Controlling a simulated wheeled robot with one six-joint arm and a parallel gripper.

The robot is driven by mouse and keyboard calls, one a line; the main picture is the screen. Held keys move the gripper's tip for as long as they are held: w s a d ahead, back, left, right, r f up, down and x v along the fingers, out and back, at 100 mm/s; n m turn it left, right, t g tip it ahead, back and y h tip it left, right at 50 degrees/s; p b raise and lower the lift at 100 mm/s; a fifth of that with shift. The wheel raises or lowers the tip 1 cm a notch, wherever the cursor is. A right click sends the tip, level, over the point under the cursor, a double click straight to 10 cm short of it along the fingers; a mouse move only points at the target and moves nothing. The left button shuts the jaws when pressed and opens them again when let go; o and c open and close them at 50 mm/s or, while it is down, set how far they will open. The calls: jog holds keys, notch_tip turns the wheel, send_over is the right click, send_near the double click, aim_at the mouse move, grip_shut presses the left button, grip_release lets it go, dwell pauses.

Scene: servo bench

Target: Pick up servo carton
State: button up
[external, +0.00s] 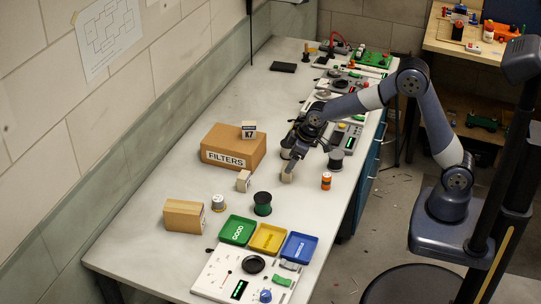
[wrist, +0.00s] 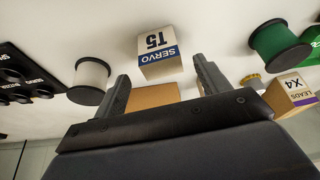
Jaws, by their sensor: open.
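The servo carton (wrist: 158,53), a small tan box with a white and blue label reading SERVO T5, stands on the bench in the wrist view. It lies between the lines of my two fingers, at and slightly beyond their tips. My gripper (wrist: 161,70) is open, with one finger to each side of the carton and a visible gap on both sides. In the external view a small tan carton (external: 287,177) sits on the bench just below my gripper (external: 291,164); its label cannot be read there.
A LEADS X4 carton (wrist: 290,94) and a green spool (wrist: 279,45) stand to the right in the wrist view, a white spool (wrist: 89,80) to the left. An orange cylinder (external: 326,181) stands near the bench edge.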

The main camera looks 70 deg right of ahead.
aim_at(286, 165)
jog(key=shift+p+x, duration=0.75)
jog(key=shift+x, duration=2.1)
jog(key=shift+a, duration=0.1)
jog(key=shift+c, duration=0.4)
jog(key=c, duration=1)
notch_tip(286, 165, up, 10)
jog(key=shift+b, duration=0.75)
jog(key=s+d+m+h, duration=0.2)
jog(key=s+d+m, duration=0.2)
jog(key=s, duration=0.5)
jog(key=shift+s+f+m, duration=0.25)
jog(key=shift+f+m, duration=0.2)
jog(key=shift+m, duration=0.25)
